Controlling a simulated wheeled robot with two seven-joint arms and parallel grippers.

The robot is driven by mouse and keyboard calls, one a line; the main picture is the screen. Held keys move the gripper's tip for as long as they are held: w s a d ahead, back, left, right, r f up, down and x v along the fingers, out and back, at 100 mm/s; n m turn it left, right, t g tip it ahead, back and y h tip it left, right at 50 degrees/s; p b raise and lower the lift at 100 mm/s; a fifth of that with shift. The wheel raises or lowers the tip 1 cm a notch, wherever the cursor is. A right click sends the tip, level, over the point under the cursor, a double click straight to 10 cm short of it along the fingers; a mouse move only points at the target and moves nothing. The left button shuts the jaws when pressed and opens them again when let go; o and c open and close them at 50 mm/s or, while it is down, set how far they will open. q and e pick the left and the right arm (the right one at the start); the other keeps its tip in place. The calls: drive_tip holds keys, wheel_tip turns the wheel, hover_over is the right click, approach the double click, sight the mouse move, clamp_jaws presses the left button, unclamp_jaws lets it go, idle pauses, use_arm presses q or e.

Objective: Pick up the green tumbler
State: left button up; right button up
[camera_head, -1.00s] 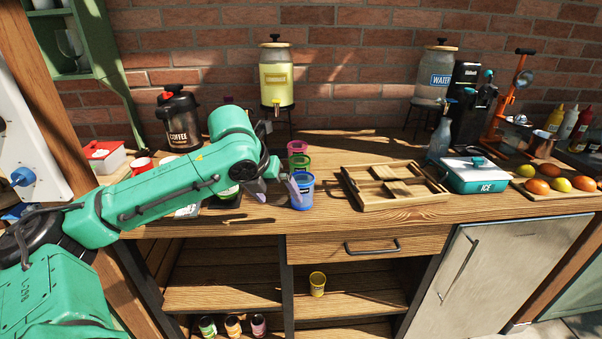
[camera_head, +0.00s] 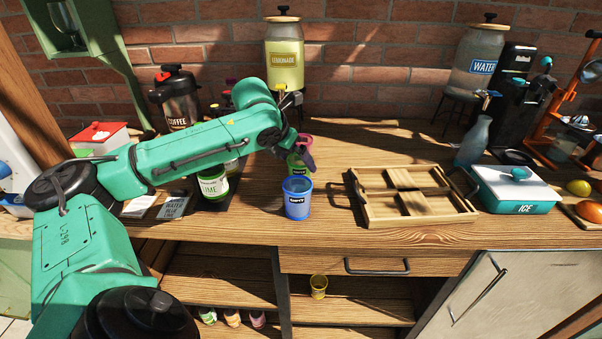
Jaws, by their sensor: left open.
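The green tumbler (camera_head: 295,170) stands on the wooden counter, between a blue tumbler in front and a pink tumbler behind. My left gripper (camera_head: 298,158) is open at the green tumbler, with one finger seen just to its right at the rim. My wrist hides part of the tumbler and the other finger, so I cannot tell whether the fingers touch it. The blue tumbler (camera_head: 297,198) stands upright just in front. The pink tumbler (camera_head: 304,140) is mostly hidden behind the gripper. My right gripper is not in view.
A wooden crate (camera_head: 420,218) with compartments lies to the right, with an ice box (camera_head: 515,195) beyond it. A lime jar (camera_head: 213,186) stands under my left forearm. A lemonade dispenser (camera_head: 284,60) stands behind. A yellow cup (camera_head: 318,286) is on the shelf below.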

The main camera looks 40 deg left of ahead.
use_arm(q)
drive_tip(key=x, duration=0.2)
drive_tip(key=shift+w+d+f, duration=0.1)
drive_tip(key=shift+w+f, duration=0.05)
drive_tip(key=shift+f, duration=0.2)
drive_tip(key=shift+w+f, duration=0.15)
drive_tip(key=shift+f, duration=0.25)
drive_tip(key=c, duration=1.2)
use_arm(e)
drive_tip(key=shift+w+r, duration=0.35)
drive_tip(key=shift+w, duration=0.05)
